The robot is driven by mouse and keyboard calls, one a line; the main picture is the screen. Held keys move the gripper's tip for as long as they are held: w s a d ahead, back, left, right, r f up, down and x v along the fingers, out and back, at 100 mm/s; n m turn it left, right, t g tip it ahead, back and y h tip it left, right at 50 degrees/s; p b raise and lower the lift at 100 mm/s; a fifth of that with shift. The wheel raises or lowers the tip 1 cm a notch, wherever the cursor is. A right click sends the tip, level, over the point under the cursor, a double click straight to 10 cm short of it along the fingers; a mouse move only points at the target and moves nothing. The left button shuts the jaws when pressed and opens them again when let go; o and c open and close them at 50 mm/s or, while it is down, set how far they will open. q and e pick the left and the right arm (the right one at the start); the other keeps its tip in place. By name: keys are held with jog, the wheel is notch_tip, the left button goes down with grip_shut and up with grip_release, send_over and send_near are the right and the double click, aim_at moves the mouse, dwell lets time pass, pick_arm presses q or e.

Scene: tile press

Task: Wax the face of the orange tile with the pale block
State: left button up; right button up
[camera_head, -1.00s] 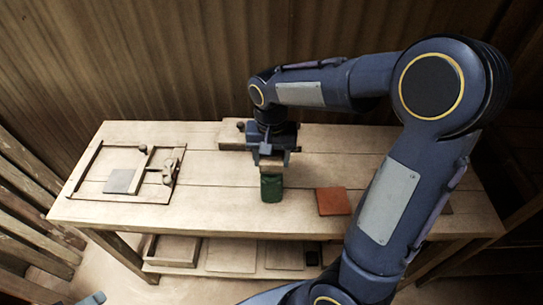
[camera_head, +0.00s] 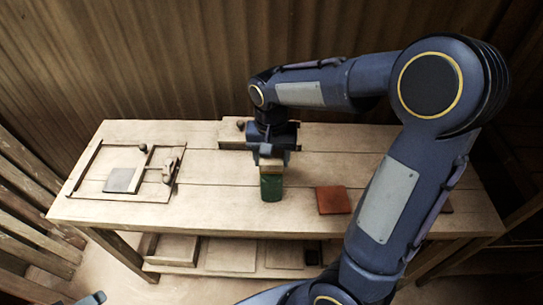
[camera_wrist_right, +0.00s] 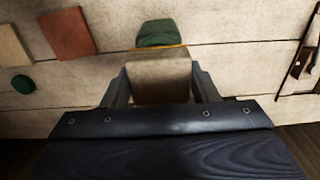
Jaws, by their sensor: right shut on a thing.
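The orange tile (camera_head: 333,200) lies flat on the bench, right of my right gripper (camera_head: 271,157). It also shows at the upper left of the right wrist view (camera_wrist_right: 66,33). My right gripper is shut on the pale block (camera_wrist_right: 160,80), which sits between its two fingers. In the head view the block shows as a tan strip (camera_head: 270,168) under the gripper. A green object (camera_head: 271,187) stands right by the block's far end in the wrist view; I cannot tell if they touch. My left gripper is not in view.
A pale tile (camera_wrist_right: 12,45) and a green round thing (camera_wrist_right: 21,84) are beside the orange tile. The bench between frame and gripper is clear. Trays sit on the lower shelf.

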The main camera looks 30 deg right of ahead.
jog(key=shift+s, duration=0.1)
dwell(0.3)
notch_tip(320, 180, up, 7)
jog(key=p, duration=0.6)
jog(key=shift+f, duration=0.1)
dwell(0.7)
